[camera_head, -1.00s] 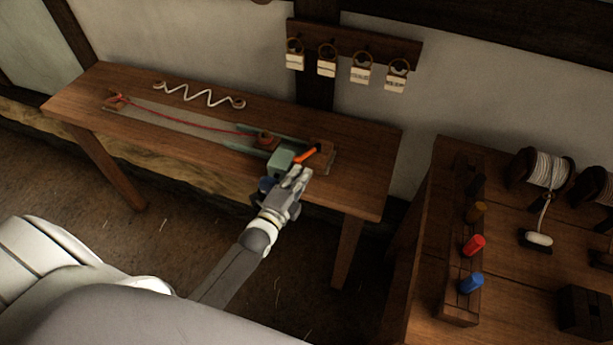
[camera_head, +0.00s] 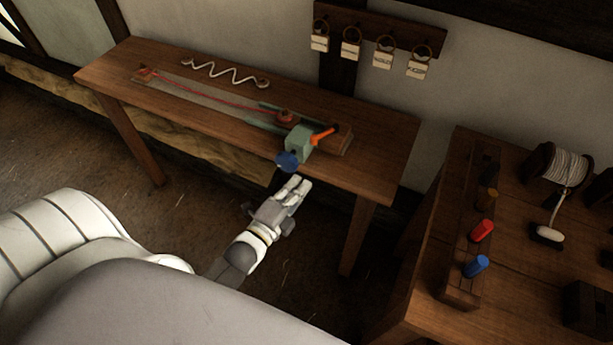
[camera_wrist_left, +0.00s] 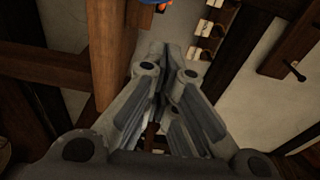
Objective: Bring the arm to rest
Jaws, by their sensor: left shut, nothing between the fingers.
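My left gripper (camera_head: 296,188) is shut and empty. It is in front of the long wooden bench (camera_head: 385,185), just below its front edge in the picture, and apart from the device there. In the left wrist view its fingers (camera_wrist_left: 170,70) lie close together with nothing held between them. The device on the bench has a green block (camera_head: 299,141), an orange lever (camera_head: 324,135) and a blue knob (camera_head: 288,161) at the front edge. A red cord (camera_head: 215,98) runs along it to the left. My right gripper is not in view.
A white zigzag rope (camera_head: 225,73) lies at the back of the bench. Labelled tags (camera_head: 384,58) hang on a wall rack. A second table (camera_head: 400,315) at right carries a spool (camera_head: 565,165), a red peg (camera_head: 482,231) and a blue peg (camera_head: 476,266). Floor in front is clear.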

